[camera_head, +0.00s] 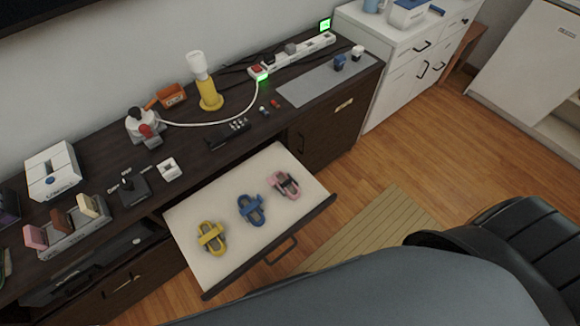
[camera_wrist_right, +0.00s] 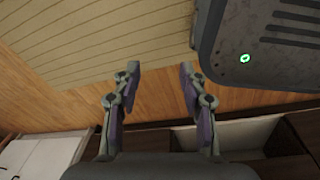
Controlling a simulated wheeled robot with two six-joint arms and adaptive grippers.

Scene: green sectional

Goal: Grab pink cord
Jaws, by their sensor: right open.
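A pink cord (camera_head: 284,185), coiled in a small bundle, lies in the open drawer at its right end. A blue cord (camera_head: 251,209) lies to its left, and a yellow cord (camera_head: 211,238) further left. None of the three touch each other. My right gripper (camera_wrist_right: 158,72) shows in the right wrist view with its two fingers spread and nothing between them. It points over the wooden floor and the striped mat, away from the cords. No cord can be made out in the right wrist view. My left gripper is not in either view.
The open drawer (camera_head: 185,215) juts out from the dark cabinet. On the cabinet top stand a yellow lamp (camera_head: 209,93), a power strip (camera_head: 300,55) and several small items. A striped mat (camera_head: 375,228) lies on the floor. A white cabinet (camera_head: 390,60) stands behind right.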

